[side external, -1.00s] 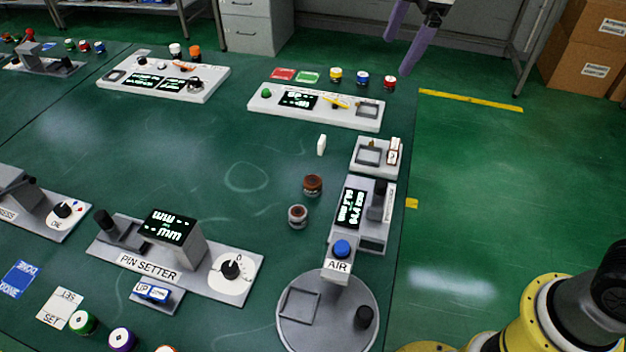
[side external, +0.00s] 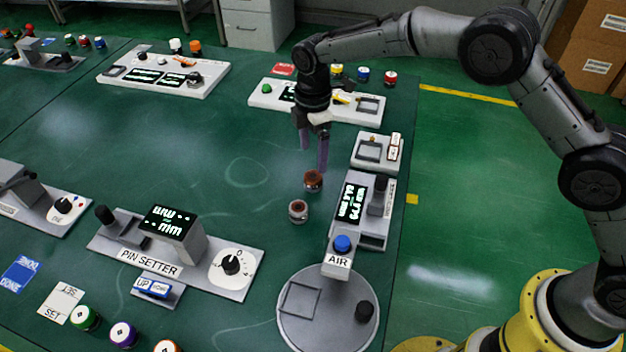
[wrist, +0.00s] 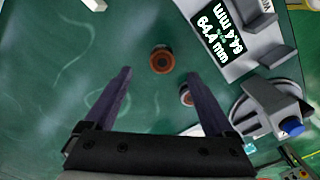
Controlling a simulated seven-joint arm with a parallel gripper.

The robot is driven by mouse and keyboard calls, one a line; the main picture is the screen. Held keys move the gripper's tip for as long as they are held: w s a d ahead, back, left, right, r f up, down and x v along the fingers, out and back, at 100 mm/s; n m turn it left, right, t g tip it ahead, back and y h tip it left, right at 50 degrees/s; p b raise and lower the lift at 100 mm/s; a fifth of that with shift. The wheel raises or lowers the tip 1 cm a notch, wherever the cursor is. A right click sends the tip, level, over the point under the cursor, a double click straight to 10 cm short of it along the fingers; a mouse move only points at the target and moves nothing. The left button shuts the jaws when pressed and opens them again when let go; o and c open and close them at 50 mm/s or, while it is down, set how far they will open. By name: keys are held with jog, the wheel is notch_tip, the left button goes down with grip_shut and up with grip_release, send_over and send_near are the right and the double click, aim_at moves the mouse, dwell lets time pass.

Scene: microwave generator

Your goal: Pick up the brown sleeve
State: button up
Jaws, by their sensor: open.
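The brown sleeve (side external: 313,181) is a short round brown piece standing on the green table, left of the grey measuring station. A second round piece (side external: 298,212), paler with a brownish top, stands just in front of it. My gripper (side external: 313,158) points down with its purple fingers apart and empty, seemingly above and behind the brown sleeve. In the wrist view the brown sleeve (wrist: 161,60) shows between and just beyond the fingertips. The paler piece (wrist: 186,97) is partly hidden by the right finger.
The grey station with a lit display (side external: 350,203) stands close to the right of the sleeve. The blue-buttoned AIR unit (side external: 338,256) and round grey plate (side external: 325,318) are in front. The pin setter (side external: 170,260) is front left. The table's middle left is clear.

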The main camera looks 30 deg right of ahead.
aim_at(313, 176)
jog(key=f, duration=0.8)
jog(key=shift+s+a, duration=0.1)
jog(key=shift+s, duration=0.1)
jog(key=shift+c, duration=0.3)
grip_shut()
